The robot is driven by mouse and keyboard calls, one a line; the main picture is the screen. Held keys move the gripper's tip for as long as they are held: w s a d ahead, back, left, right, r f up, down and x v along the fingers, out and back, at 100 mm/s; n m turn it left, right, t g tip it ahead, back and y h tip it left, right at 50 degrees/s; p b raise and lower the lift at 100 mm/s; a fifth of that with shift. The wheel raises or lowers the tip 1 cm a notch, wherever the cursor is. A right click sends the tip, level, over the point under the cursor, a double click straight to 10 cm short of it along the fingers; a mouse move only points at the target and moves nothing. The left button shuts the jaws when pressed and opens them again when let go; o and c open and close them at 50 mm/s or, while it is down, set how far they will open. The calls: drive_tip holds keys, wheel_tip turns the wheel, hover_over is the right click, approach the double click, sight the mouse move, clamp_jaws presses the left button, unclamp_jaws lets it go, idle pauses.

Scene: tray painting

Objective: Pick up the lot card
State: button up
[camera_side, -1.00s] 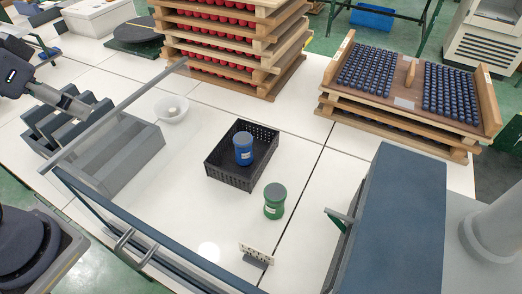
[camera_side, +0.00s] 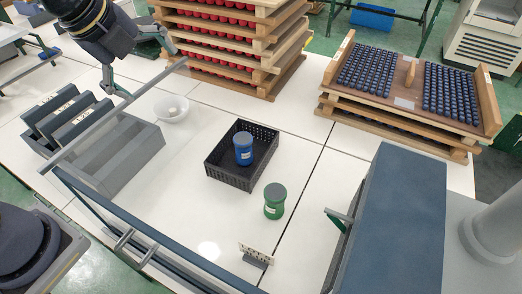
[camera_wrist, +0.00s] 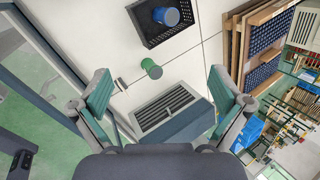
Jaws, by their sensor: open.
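A small pale card with dark marks (camera_side: 257,250), which looks like the lot card, stands in a low grey holder near the front edge of the table. A small plate that looks like this card and its holder shows in the wrist view (camera_wrist: 121,84), left of the green pot. My gripper (camera_side: 140,66) is high at the upper left in the side view, well away from the card. In the wrist view my gripper (camera_wrist: 158,78) has its green fingers wide apart with nothing between them. The marks on the card are too small to read.
A black crate (camera_side: 226,172) holds a blue pot (camera_side: 243,149); a green pot (camera_side: 275,201) stands beside it. A grey rack (camera_side: 135,160) with labelled slots, a rail (camera_side: 120,110) and a white bowl (camera_side: 183,108) lie left. A dark blue machine (camera_side: 398,220) stands right.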

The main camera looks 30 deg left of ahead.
drive_tip(key=w+d+f+m+g, duration=0.2)
drive_tip(key=d+f+m, duration=0.55)
drive_tip(key=d, duration=0.35)
drive_tip(key=m+g, duration=0.3)
drive_tip(key=m, duration=0.4)
hover_over(256, 257)
wheel_tip(256, 257, down, 16)
wheel_tip(256, 257, down, 8)
drive_tip(key=shift+f, duration=0.2)
drive_tip(key=shift+w+f, duration=0.1)
drive_tip(key=shift+f, duration=3)
drive_tip(key=shift+c, duration=0.4)
drive_tip(key=c, duration=0.7)
